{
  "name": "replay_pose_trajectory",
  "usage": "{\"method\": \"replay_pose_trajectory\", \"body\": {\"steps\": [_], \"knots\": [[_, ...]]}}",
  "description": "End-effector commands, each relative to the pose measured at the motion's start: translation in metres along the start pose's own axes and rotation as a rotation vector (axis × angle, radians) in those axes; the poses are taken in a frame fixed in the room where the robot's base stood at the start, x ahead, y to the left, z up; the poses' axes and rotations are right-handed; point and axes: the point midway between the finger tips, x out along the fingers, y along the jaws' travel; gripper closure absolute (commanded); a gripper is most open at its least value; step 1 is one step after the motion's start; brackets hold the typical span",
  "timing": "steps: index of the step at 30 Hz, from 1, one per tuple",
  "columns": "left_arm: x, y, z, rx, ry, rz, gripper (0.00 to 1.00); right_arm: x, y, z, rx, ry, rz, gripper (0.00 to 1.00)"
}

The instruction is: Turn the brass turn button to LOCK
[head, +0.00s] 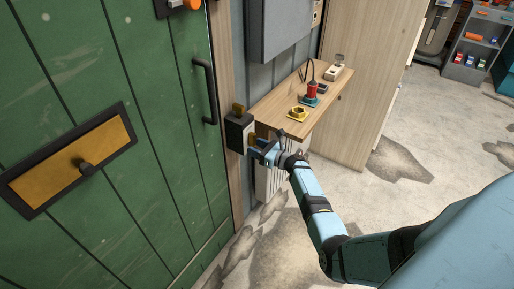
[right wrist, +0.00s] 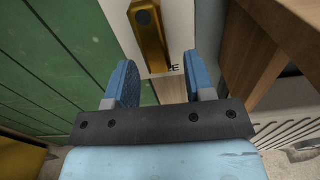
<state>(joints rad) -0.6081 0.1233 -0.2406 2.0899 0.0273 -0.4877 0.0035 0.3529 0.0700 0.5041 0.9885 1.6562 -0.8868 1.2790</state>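The brass turn button (right wrist: 150,38) is a long bar with a dark round pivot near its upper end in the right wrist view. It runs nearly up-down there, tilted slightly, over a white plate (right wrist: 181,42) with partly hidden dark letters ending in "E". In the head view, brass (head: 238,108) shows at the black box (head: 236,133) beside the green door. My right gripper (right wrist: 162,65) has its blue fingers apart, with the button's lower end ahead of the gap. I see no contact. It also shows at the box in the head view (head: 254,146). My left gripper is out of view.
The green door (head: 150,80) with a black handle (head: 211,92) stands left of the box. A wooden shelf (head: 270,108) with a yellow ring (head: 297,114) and a red tool (head: 311,92) juts out just right of my gripper. Open floor lies to the right.

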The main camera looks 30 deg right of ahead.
Motion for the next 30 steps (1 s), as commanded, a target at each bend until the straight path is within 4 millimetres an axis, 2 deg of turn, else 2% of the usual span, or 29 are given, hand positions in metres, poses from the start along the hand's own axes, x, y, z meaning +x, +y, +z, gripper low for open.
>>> {"method": "replay_pose_trajectory", "body": {"steps": [7,11,24,30], "knots": [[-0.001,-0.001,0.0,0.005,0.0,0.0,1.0,-0.002,0.0,0.0,-0.001,0.0,0.0,0.51],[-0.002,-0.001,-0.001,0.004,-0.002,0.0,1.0,-0.016,0.0,0.0,-0.001,0.002,-0.001,0.51],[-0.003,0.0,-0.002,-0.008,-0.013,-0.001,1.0,-0.111,0.0,0.0,-0.001,0.002,0.0,0.51],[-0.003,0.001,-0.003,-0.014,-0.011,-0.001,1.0,-0.134,0.0,0.0,0.0,0.0,-0.001,0.51]]}}
